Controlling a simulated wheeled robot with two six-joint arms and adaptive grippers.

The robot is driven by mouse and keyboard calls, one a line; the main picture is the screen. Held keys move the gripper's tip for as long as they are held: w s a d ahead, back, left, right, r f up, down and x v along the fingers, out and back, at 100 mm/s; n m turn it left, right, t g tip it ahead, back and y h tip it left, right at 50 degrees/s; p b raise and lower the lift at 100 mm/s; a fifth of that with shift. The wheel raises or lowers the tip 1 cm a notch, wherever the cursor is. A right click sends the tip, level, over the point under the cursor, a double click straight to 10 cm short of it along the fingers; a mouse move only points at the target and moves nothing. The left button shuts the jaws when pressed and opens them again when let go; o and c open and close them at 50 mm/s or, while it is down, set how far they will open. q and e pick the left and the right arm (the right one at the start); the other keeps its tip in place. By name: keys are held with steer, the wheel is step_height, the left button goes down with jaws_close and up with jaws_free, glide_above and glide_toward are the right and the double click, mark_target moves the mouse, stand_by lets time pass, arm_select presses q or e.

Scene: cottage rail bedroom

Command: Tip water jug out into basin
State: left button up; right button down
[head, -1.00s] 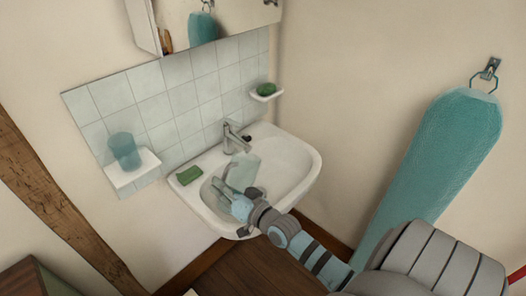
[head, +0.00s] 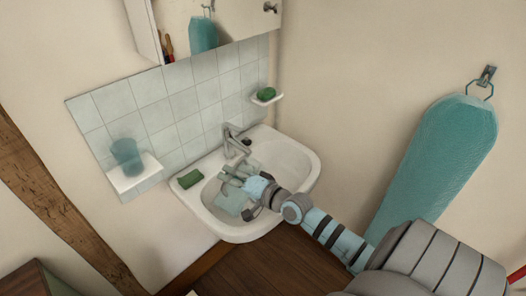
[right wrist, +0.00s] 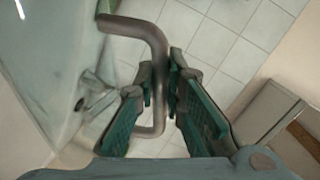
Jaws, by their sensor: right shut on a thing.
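The white basin (head: 238,234) is fixed to the tiled wall, with a chrome tap (head: 234,140) at its back. My right gripper (head: 236,176) is over the left part of the bowl, below the tap. It is shut on the bent handle (right wrist: 157,48) of the water jug, between its green finger pads in the right wrist view. The pale, see-through jug (head: 231,200) is over the bowl and looks tipped well over, partly hidden by the gripper. I cannot make out any water or stream. My left gripper is not in view.
A green soap bar (head: 189,179) lies on the basin's left rim. A shelf (head: 137,178) holds a blue tumbler (head: 127,155); a soap dish (head: 267,99) is at the right. A mirror cabinet (head: 225,30) hangs above.

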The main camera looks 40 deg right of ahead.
mark_target(239, 169)
steer(key=shift+w+d+r+m, duration=0.15)
steer(key=shift+d+r+m, duration=0.1)
steer(key=shift+d+m, duration=0.25)
steer(key=shift+w+d+f+m+y+b, duration=0.15)
steer(key=shift+d+f+m+b, duration=0.1)
steer(key=shift+d+b, duration=0.4)
steer(key=shift+w+d+f+m+y+b, duration=0.1)
steer(key=shift+d+f+m+b, duration=0.2)
steer(key=shift+b, duration=0.55)
steer(key=shift+w+d+f+m+y+b, duration=0.1)
steer(key=shift+w+d+m+y+b, duration=0.05)
steer(key=shift+d+b, duration=0.5)
stand_by(0.6)
